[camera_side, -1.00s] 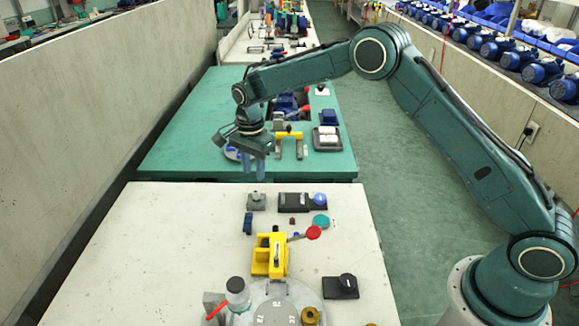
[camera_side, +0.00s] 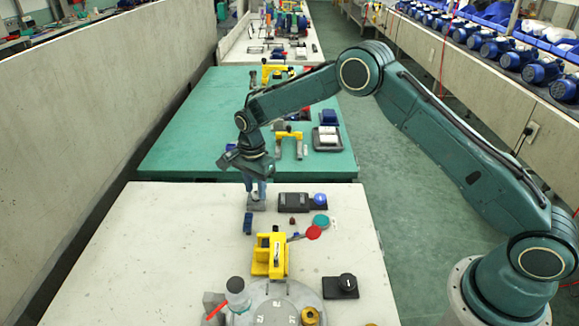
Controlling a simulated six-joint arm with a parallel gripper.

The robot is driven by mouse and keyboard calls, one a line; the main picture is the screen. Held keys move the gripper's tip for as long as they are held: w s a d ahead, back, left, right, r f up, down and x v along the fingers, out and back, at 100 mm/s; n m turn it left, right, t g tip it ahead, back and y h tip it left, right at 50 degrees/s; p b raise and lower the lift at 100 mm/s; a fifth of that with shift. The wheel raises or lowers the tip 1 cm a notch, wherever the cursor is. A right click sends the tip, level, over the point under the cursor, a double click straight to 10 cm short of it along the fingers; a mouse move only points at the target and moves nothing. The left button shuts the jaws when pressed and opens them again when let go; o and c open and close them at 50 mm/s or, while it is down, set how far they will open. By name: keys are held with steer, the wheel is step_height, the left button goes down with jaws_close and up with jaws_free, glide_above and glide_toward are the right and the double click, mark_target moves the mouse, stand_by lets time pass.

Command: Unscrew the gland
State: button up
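A small grey block (camera_side: 256,207) stands near the far edge of the pale table, with a small round fitting on top in the earlier frame. This fitting may be the gland, but it is too small to be sure. My gripper (camera_side: 256,193) points down directly over the block, with its blue fingertips at the fitting's height. The fingers hide the fitting. I cannot tell whether they touch it or are closed on it.
Nearer are a yellow fixture (camera_side: 270,256) with a red-ended lever (camera_side: 313,233) and a round grey plate (camera_side: 277,305). The left of the table is clear.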

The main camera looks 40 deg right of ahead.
steer(key=shift+f, duration=0.25)
steer(key=shift+c, duration=0.2)
steer(key=c, duration=0.6)
